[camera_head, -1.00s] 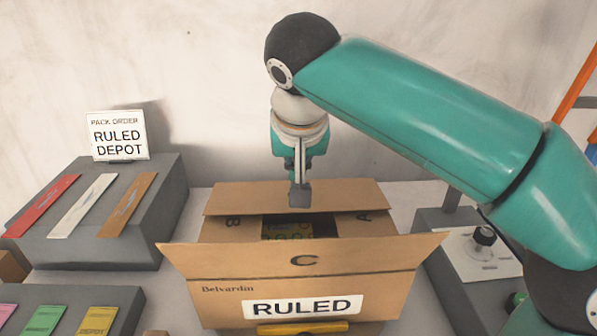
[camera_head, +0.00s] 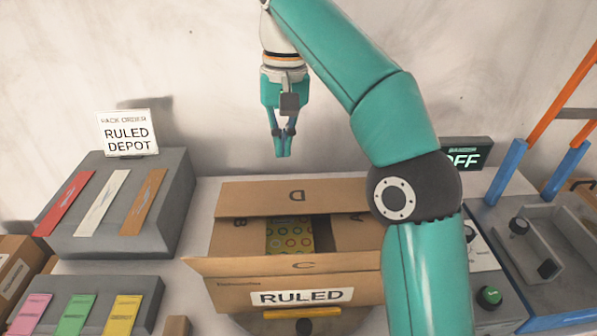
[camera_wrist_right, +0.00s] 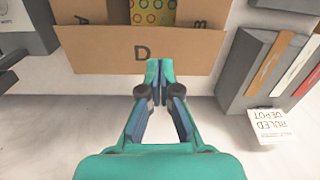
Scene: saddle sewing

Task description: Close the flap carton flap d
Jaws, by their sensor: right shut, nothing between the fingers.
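The cardboard carton (camera_head: 235,291) stands on the table with its RULED label facing me. Flap D (camera_head: 345,198) stands out at the back edge, raised and leaning outward; it also shows in the right wrist view (camera_wrist_right: 190,50). Flap C (camera_head: 350,263) sticks out at the front. Flaps A and B lie lower at the sides, with a gap between them showing a patterned item (camera_head: 288,236) inside. My right gripper (camera_head: 283,152) is shut and empty, above and behind flap D; in the right wrist view its fingertips (camera_wrist_right: 159,66) point at flap D. My left gripper is not in view.
A grey stand with coloured strips (camera_head: 110,225) and a RULED DEPOT sign (camera_head: 128,133) is at left. A lower stand with cards (camera_head: 80,300) is in front of it. A machine with knobs (camera_head: 540,240) is at right. The wall is close behind.

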